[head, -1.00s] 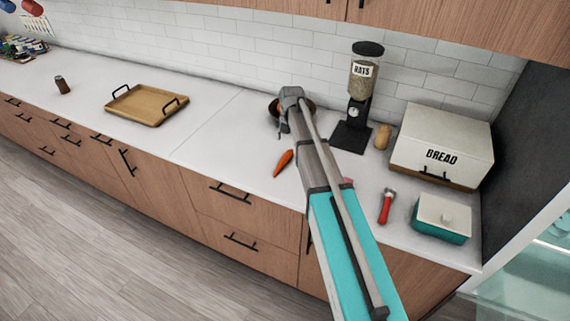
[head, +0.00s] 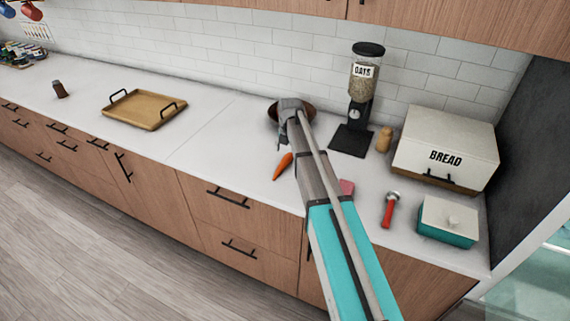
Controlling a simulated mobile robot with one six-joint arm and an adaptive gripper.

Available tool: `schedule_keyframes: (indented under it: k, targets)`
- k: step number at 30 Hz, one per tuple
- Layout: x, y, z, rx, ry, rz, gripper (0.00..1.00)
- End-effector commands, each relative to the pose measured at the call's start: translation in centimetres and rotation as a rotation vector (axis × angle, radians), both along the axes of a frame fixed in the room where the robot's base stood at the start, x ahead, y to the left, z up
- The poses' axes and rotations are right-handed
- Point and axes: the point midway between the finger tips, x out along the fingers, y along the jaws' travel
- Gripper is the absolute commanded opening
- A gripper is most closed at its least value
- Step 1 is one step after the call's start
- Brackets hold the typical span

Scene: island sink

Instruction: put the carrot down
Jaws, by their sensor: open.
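The orange carrot (head: 283,165) lies on the white countertop (head: 225,150), just left of my arm and near the counter's front edge. My gripper (head: 287,134) is at the far end of the arm, beyond the carrot and apart from it, in front of a brown bowl (head: 308,112). It is open, though its fingers are small and partly hidden by the wrist. The arm hides part of the bowl and the counter under it.
A wooden tray (head: 146,123) with black handles stands to the left, with clear counter between. Right of my arm are an oats dispenser (head: 362,95), a potato-like item (head: 383,139), a bread box (head: 446,145), a red-handled tool (head: 390,210), a pink block (head: 347,187) and a teal butter dish (head: 448,220).

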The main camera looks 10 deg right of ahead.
Motion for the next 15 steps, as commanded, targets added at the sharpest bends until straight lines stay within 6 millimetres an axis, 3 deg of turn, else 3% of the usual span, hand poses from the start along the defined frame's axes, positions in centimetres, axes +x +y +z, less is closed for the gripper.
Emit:
schedule_keyframes:
  k: [15]
  targets:
    - [0.5,0.0,-2.8,0.0,0.0,0.001,0.84]
